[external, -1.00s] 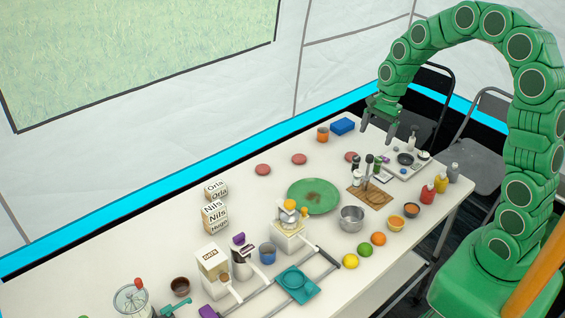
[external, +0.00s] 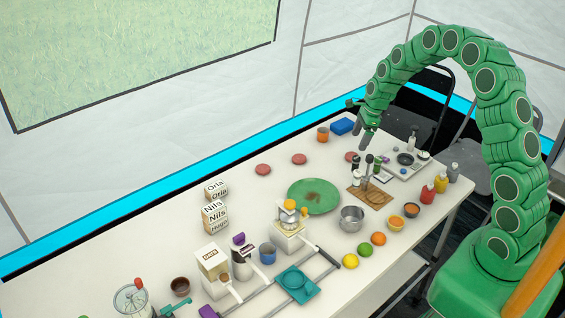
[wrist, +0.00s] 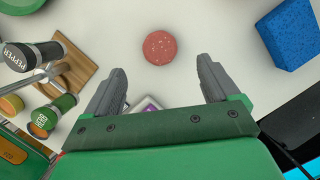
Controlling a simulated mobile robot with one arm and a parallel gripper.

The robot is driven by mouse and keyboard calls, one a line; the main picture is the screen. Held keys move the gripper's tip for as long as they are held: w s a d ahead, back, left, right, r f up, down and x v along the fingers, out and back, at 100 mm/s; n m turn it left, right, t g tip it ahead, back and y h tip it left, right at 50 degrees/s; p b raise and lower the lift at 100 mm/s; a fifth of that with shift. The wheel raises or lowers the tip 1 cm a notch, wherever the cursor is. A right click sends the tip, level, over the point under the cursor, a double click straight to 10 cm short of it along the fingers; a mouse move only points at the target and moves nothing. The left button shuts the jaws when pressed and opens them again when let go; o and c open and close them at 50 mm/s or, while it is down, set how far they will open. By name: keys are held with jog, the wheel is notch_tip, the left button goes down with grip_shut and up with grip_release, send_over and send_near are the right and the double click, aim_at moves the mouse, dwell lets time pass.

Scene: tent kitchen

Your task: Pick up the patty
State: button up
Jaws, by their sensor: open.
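Three red-brown patties lie flat on the white table. My gripper hangs above the table.
A blue block (wrist: 292,32) lies right of the patty in the wrist view; an orange cup (external: 323,134) stands near it. Pepper (wrist: 34,56) and herb (wrist: 52,112) shakers stand by a wooden board (wrist: 84,68). A green plate (external: 314,196) is on the table.

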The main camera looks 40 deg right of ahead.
jog(key=shift+x, duration=3.5)
jog(key=shift+s+d, duration=0.1)
jog(key=shift+c, duration=0.5)
jog(key=c, duration=1.1)
jog(key=shift+o, duration=0.2)
